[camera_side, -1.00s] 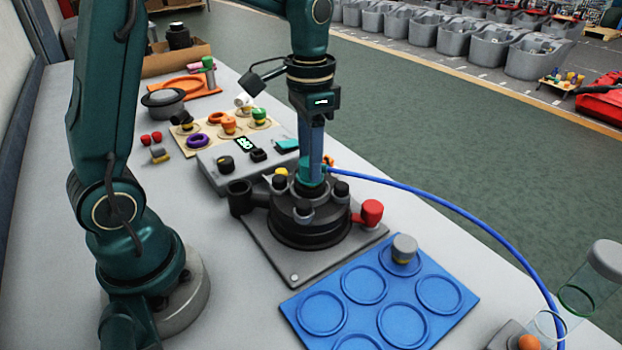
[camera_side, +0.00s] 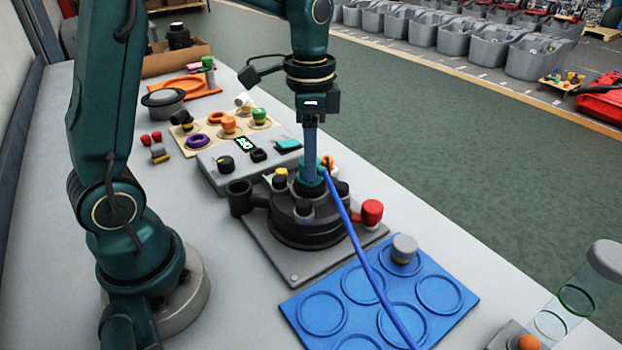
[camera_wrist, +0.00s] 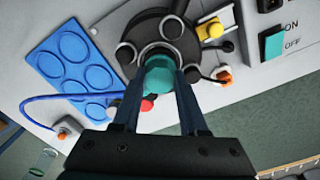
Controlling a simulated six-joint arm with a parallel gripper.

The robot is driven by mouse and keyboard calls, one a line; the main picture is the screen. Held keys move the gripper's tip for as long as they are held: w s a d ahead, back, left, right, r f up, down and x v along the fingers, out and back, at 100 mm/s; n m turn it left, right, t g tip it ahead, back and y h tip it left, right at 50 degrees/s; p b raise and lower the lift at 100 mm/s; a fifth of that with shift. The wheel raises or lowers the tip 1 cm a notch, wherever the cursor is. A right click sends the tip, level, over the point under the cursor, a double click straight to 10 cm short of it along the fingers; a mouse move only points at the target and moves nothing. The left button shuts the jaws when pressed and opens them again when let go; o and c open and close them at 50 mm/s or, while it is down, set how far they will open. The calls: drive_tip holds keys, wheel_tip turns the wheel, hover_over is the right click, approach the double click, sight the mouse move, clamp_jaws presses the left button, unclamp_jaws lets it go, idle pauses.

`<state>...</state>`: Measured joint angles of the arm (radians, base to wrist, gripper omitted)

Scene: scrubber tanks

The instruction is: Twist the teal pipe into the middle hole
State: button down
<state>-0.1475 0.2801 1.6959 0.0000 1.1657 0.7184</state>
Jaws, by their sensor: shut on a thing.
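The teal pipe (camera_side: 308,172) stands upright at the middle of the black round fixture (camera_side: 299,237), with a blue hose (camera_side: 352,232) running from its side. It also shows in the wrist view (camera_wrist: 159,76). My gripper (camera_side: 311,168) points straight down and is shut on the teal pipe, with one finger on either side of it in the wrist view (camera_wrist: 158,92). The pipe's lower end and the middle hole are hidden, so I cannot tell how deep it sits. Black, yellow and red-capped fittings surround it on the fixture.
A blue tray (camera_side: 324,313) with round recesses lies in front, holding one grey-capped piece (camera_side: 404,248). A grey control box (camera_side: 222,176) stands behind the fixture. The hose crosses over the tray.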

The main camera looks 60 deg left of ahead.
drive_tip(key=shift+f, duration=0.25)
idle(0.4)
unclamp_jaws()
idle(0.4)
drive_tip(key=shift+r, duration=0.1)
idle(0.4)
drive_tip(key=shift+r, duration=3.45)
